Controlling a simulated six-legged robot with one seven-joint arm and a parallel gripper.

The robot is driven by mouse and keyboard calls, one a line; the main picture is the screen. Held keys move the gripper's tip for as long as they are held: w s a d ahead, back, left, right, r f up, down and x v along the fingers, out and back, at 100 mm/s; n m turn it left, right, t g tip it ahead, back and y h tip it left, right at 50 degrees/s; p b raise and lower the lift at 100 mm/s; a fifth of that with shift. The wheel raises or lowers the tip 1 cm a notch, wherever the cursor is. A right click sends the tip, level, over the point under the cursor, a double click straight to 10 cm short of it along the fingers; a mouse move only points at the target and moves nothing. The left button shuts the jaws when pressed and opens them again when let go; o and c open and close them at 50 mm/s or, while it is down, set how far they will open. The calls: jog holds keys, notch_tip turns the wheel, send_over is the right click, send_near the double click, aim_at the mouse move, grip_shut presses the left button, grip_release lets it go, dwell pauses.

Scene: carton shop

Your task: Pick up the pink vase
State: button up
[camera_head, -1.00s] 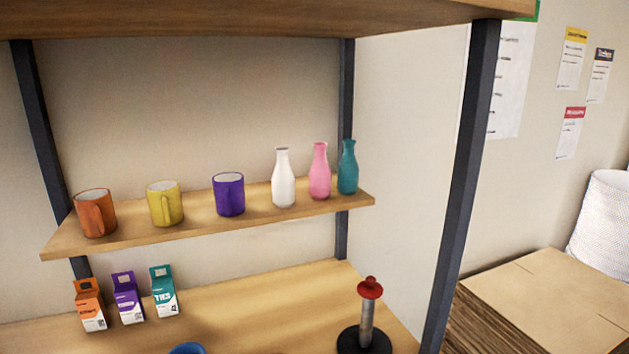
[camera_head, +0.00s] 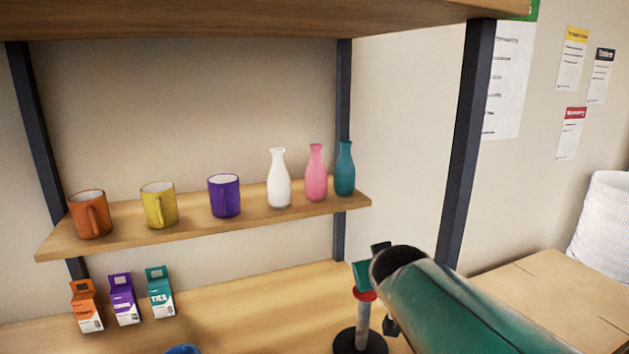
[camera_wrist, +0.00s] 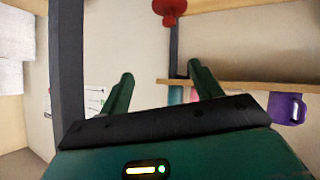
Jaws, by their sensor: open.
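The pink vase (camera_head: 316,174) stands upright on the middle shelf (camera_head: 240,222), between the white vase (camera_head: 279,180) on its left and the teal vase (camera_head: 345,169) on its right. My gripper (camera_head: 368,274) is below and to the right of the vases in the head view, apart from them. In the wrist view, which looks upside down, my gripper (camera_wrist: 163,82) has its two green fingers spread with nothing between them. There a sliver of the pink vase (camera_wrist: 190,95) shows beside the right finger, which partly hides the vases.
An orange mug (camera_head: 89,215), a yellow mug (camera_head: 159,206) and a purple mug (camera_head: 224,196) share the shelf. Small cartons (camera_head: 123,299) stand below. A red-topped stand (camera_head: 361,330) is behind my gripper. A dark rack post (camera_head: 467,150) rises at the right.

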jog(key=w+a+r+n+t+y, duration=0.1)
jog(key=w+a+t+y, duration=0.15)
jog(key=w, duration=0.45)
jog(key=w+a+r+n+t+y, duration=0.1)
jog(key=w+a+r+y, duration=0.15)
jog(key=w, duration=0.45)
jog(key=t+y, duration=0.2)
jog(key=y, duration=0.1)
send_near(321, 186)
jog(key=w, duration=0.2)
jog(key=shift+n, duration=0.3)
jog(key=x, duration=0.8)
jog(key=shift+a+r, duration=0.1)
jog(key=shift+a, duration=0.35)
jog(key=shift+r+x, duration=0.2)
jog(key=shift+x, duration=2.3)
jog(key=c, duration=0.8)
